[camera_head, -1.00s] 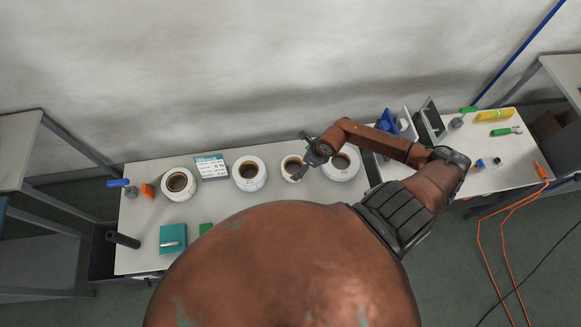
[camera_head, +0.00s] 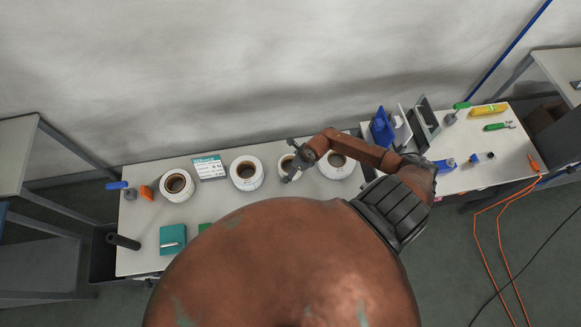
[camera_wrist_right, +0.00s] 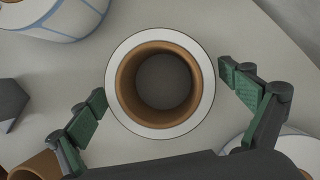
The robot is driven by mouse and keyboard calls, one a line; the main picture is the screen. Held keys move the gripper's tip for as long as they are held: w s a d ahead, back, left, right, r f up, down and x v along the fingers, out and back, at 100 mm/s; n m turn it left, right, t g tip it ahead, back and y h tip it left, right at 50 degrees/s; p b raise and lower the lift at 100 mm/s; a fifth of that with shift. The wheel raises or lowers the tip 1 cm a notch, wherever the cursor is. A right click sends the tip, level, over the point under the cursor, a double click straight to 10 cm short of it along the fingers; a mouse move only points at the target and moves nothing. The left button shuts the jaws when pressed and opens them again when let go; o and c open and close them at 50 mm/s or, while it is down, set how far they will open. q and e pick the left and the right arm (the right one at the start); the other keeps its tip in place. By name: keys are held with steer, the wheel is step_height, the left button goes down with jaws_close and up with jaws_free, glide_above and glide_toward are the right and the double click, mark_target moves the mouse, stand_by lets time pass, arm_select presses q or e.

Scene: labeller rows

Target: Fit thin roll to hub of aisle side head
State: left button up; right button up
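The thin roll (camera_wrist_right: 122,62), a white ring with a brown core, stands flat on the left table and is partly hidden by my right gripper in the head view. My right gripper (camera_wrist_right: 162,88) is open above it, one finger on each side, with gaps to the roll. In the head view the right gripper (camera_head: 290,161) is over the same roll. A blue upright part (camera_head: 381,128) and grey upright plates (camera_head: 426,120) stand on the right table; I cannot tell which is the aisle side head, and no hub is clear. My left gripper is not in view.
Wider rolls stand close on both sides, one left (camera_head: 246,183) and one right (camera_head: 333,174); another (camera_head: 177,194) is further left. A label card (camera_head: 210,168) and a teal box (camera_head: 172,238) share the table. Tools and an orange cable (camera_head: 476,235) are at right.

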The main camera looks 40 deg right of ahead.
steer(key=c, duration=1.3)
steer(key=shift+r, duration=0.2)
